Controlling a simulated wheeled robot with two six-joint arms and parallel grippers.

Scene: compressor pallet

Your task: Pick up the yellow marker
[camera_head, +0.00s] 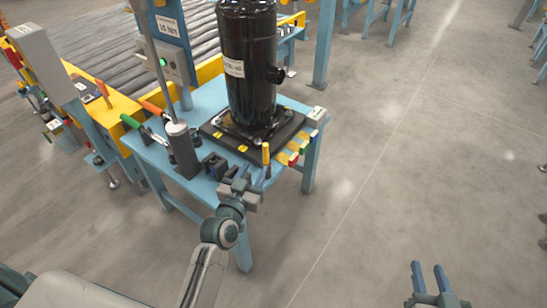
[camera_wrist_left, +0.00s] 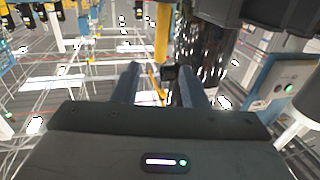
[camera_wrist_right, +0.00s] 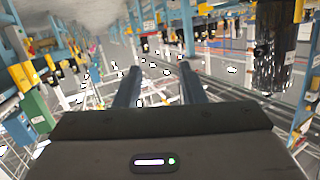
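The yellow marker (camera_head: 265,153) stands upright at the front right corner of the blue table (camera_head: 205,98), by the dark base plate. My left gripper (camera_head: 253,176) is open and just in front of and below it. In the left wrist view the yellow marker (camera_wrist_left: 161,36) shows beyond the fingertips, in line with the gap between them. No contact is visible. My right gripper (camera_head: 429,276) is open and empty over the floor at the lower right. Its fingers also show apart in the right wrist view (camera_wrist_right: 159,82).
A tall black compressor (camera_head: 248,65) stands on the base plate. A grey cylinder post (camera_head: 182,150) and a dark block (camera_head: 214,165) stand to the left. The floor on the right is clear.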

